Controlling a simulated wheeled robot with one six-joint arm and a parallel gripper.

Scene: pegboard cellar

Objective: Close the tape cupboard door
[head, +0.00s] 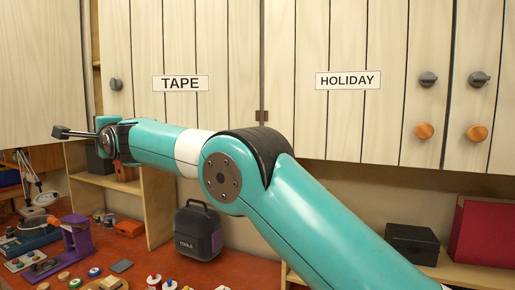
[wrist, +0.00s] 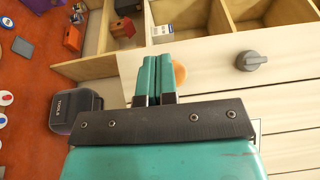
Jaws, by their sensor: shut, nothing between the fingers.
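The door labelled TAPE (head: 180,102) is pale planks, hinged at its right, with a grey knob (head: 116,84) near its left edge. In the wrist view, that planked face shows the grey knob (wrist: 252,60) and an orange knob (wrist: 181,74), partly hidden behind my gripper. My gripper (head: 58,132) is shut and empty, its fingers pointing left near the door's lower left; it also shows in the wrist view (wrist: 158,60). I cannot tell if the fingers touch the door. A narrow gap shows left of the door; how far ajar it stands is unclear.
An unlabelled pale panel (head: 40,70) fills the far left. The HOLIDAY door (head: 345,115) stands right of the TAPE door. Open wooden compartments (wrist: 235,15) show beyond the door edge. Below, a dark toolbox (head: 198,230) and small items crowd the orange bench.

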